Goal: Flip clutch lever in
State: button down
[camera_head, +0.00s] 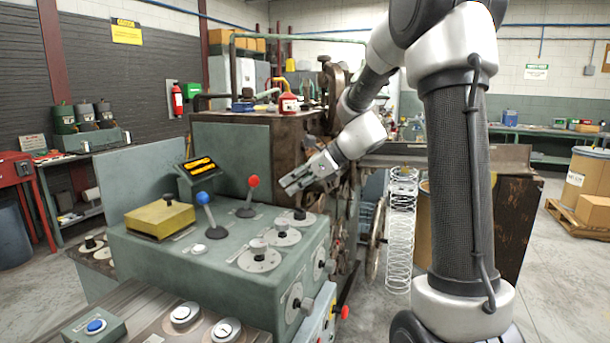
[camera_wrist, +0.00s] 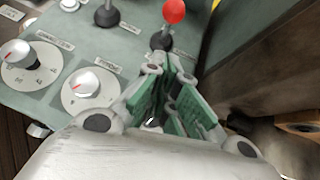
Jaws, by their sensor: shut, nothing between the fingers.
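Two levers stand on the green control console (camera_head: 150,255) in the head view. One is a red-knobbed lever (camera_head: 253,182), leaning slightly to the right. The other is a blue-knobbed lever (camera_head: 202,198), leaning to the left. I cannot read which one is labelled as the clutch. My gripper (camera_head: 286,186) is shut and empty, to the right of the red knob and apart from it. In the wrist view the red-knobbed lever (camera_wrist: 174,12) is just beyond my fingertips (camera_wrist: 170,72). The base of the other lever (camera_wrist: 107,16) shows to the left, its knob out of frame.
Dials (camera_head: 259,259) with knobs cover the console's right part. The machine's brown housing (camera_head: 235,145) rises behind my gripper. A wire coil (camera_head: 401,230) hangs to the right.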

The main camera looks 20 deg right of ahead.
jog(key=shift+w+a+f, duration=0.1)
jog(key=shift+w+a, duration=0.4)
jog(key=shift+a, duration=0.25)
jog(key=shift+w+a+f, duration=0.1)
jog(key=shift+w+a, duration=0.45)
jog(key=shift+a, duration=0.2)
jog(key=shift+w+a+f, duration=0.1)
jog(key=shift+w+a, duration=0.4)
jog(key=shift+a, duration=0.25)
jog(key=shift+r, duration=0.1)
jog(key=w+a+r+g+h, duration=0.2)
jog(key=w+a+h, duration=0.1)
jog(key=w+a+r+g+h, duration=0.1)
jog(key=g, duration=0.1)
jog(key=shift+w+a, duration=0.25)
jog(key=shift+a, duration=0.05)
jog(key=shift+w+a+r+m+g+h, duration=0.15)
jog(key=shift+w+a+g+h, duration=0.15)
jog(key=shift+w+a, duration=0.2)
jog(key=shift+w+a+r+m+g+h, duration=0.1)
jog(key=shift+w+a+m+g+h, duration=0.15)
jog(key=shift+w+a, duration=0.25)
